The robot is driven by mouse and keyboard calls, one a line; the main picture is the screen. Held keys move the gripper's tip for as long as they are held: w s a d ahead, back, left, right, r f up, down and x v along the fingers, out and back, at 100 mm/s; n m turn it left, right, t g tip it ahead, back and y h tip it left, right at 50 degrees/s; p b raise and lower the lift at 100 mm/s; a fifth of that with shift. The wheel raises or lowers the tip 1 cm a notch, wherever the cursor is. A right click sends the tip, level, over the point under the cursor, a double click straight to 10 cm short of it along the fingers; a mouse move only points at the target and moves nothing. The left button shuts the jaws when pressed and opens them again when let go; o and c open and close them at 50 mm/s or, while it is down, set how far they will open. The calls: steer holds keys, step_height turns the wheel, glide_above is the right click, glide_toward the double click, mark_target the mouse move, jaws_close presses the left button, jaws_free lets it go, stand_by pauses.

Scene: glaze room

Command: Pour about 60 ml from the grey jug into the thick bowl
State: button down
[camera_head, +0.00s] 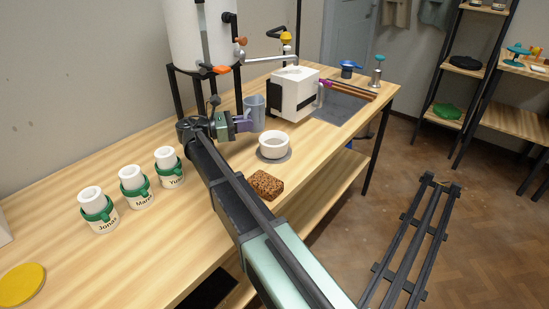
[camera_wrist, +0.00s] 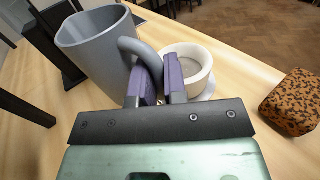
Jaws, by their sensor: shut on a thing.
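The grey jug (camera_head: 254,113) stands upright at the back of the table, or just above it; I cannot tell which. My gripper (camera_head: 243,123) is shut on its handle from the left. In the wrist view the purple fingers (camera_wrist: 160,82) close on the handle of the jug (camera_wrist: 100,50). What the jug holds is hidden. The thick white bowl (camera_head: 273,146) rests on a grey disc (camera_head: 288,154), in front and right of the jug. In the wrist view the bowl (camera_wrist: 186,68) is just right of the fingers, apart from the jug. Its inside looks empty.
A speckled brown sponge-like block (camera_head: 266,185) lies in front of the bowl. A white box machine (camera_head: 294,95) stands right of the jug. Several white cups with green bands, one of them this cup (camera_head: 136,188), stand at the left. A large tank (camera_head: 200,35) stands behind my gripper.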

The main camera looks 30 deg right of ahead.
steer(key=f, duration=0.1)
steer(key=w+f+b, duration=0.2)
steer(key=shift+w+d+f, duration=0.15)
steer(key=shift+d+f, duration=0.1)
steer(key=shift+f, duration=0.05)
steer(key=shift+r, duration=0.1)
steer(key=shift+p, duration=0.35)
